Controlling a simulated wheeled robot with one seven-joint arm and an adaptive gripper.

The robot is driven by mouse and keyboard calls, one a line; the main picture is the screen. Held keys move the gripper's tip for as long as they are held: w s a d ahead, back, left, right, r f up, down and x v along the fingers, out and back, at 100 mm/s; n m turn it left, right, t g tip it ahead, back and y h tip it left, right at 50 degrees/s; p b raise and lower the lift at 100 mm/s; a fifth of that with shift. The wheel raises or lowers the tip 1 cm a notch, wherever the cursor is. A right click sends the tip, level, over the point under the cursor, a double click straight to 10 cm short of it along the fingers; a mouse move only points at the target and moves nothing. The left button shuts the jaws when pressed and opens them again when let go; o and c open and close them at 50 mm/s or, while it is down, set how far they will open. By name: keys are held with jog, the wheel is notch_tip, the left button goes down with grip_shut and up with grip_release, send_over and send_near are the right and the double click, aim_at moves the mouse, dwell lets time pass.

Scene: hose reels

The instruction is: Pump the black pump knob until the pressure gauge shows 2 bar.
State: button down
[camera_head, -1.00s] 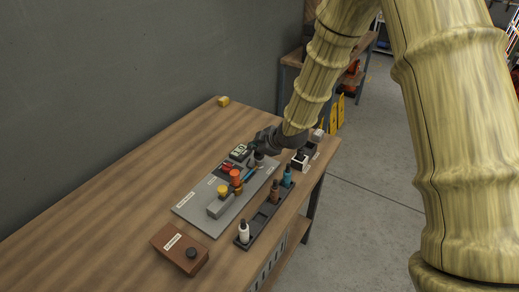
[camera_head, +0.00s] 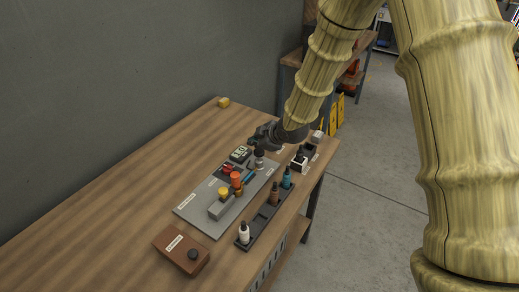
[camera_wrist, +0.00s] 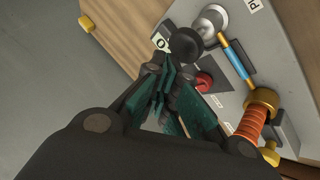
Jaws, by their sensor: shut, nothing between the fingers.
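The black pump knob (camera_wrist: 186,43) sits on top of a silver cylinder (camera_wrist: 210,20) in the wrist view. In the head view the silver pump (camera_head: 259,157) stands at the far end of the grey panel (camera_head: 216,222). My gripper (camera_wrist: 168,72) is shut and empty, its fingertips close to the knob in the picture; I cannot tell whether they touch it. In the head view my gripper (camera_head: 257,139) is just above the pump. A small gauge display (camera_head: 240,153) stands left of the pump; its reading is too small to make out. In the wrist view it is partly hidden.
The panel also carries a red knob (camera_wrist: 204,82), a blue rod (camera_wrist: 237,60) and an orange ribbed part (camera_wrist: 251,122). A dark tray (camera_head: 260,221) with several bottles lies to the right. A brown box (camera_head: 181,250) stands in front. The table's left side is clear.

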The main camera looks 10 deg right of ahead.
aim_at(257, 151)
jog(key=shift+r, duration=0.2)
jog(key=shift+r+p, duration=1.65)
jog(key=shift+r, duration=0.85)
dwell(1.4)
jog(key=shift+w+r+m, duration=0.1)
jog(key=shift+w+m, duration=0.15)
jog(key=shift+m, duration=0.45)
jog(key=r+m+b, duration=0.1)
jog(key=m, duration=0.5)
jog(key=d+r+m+b, duration=0.1)
jog(key=m, duration=0.4)
jog(key=d+r+m+b, duration=0.1)
jog(key=m+b, duration=0.1)
jog(key=m, duration=0.4)
jog(key=shift+w+r+m+h, duration=0.15)
jog(key=shift+r+m+h, duration=0.15)
jog(key=shift+h, duration=0.1)
